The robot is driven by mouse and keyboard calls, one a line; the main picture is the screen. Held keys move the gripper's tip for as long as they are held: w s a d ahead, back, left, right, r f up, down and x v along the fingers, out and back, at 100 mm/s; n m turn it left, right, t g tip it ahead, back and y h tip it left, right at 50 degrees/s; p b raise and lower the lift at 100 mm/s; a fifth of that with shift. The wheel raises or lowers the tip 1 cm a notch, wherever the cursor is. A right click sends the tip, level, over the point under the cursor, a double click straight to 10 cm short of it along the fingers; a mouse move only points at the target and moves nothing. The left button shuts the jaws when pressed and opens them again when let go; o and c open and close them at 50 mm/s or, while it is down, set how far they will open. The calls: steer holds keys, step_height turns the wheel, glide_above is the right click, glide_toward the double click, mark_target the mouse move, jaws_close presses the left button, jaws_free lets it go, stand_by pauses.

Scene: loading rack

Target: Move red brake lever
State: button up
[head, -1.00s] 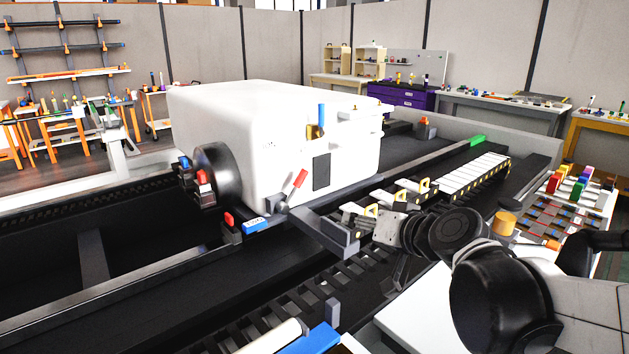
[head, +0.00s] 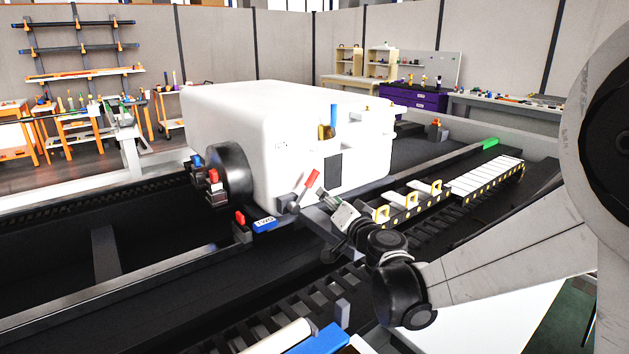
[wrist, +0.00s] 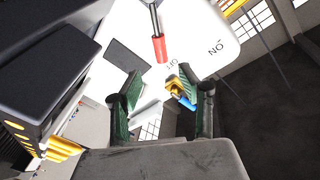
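The red brake lever (head: 312,178) has a red grip on a grey arm and pivots at the near side of the white machine housing (head: 235,110). In the head view it leans up and to the right. In the wrist view, the red grip (wrist: 159,48) lies just beyond my fingertips, between them from side to side, next to the ON and OFF lettering. My gripper (head: 324,194) is just right of and below the lever in the head view. In the wrist view my gripper (wrist: 158,86) is open, with nothing between its green-padded fingers.
A blue handle (head: 333,115) stands up in front of the housing. A black wheel (head: 232,172) is on its left. A blue label block (head: 264,224) and small red part (head: 239,217) sit below. A rack with yellow-handled parts (head: 411,196) lies to the right.

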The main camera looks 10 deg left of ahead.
mark_target(313, 181)
steer(key=x, duration=1.3)
jaws_close()
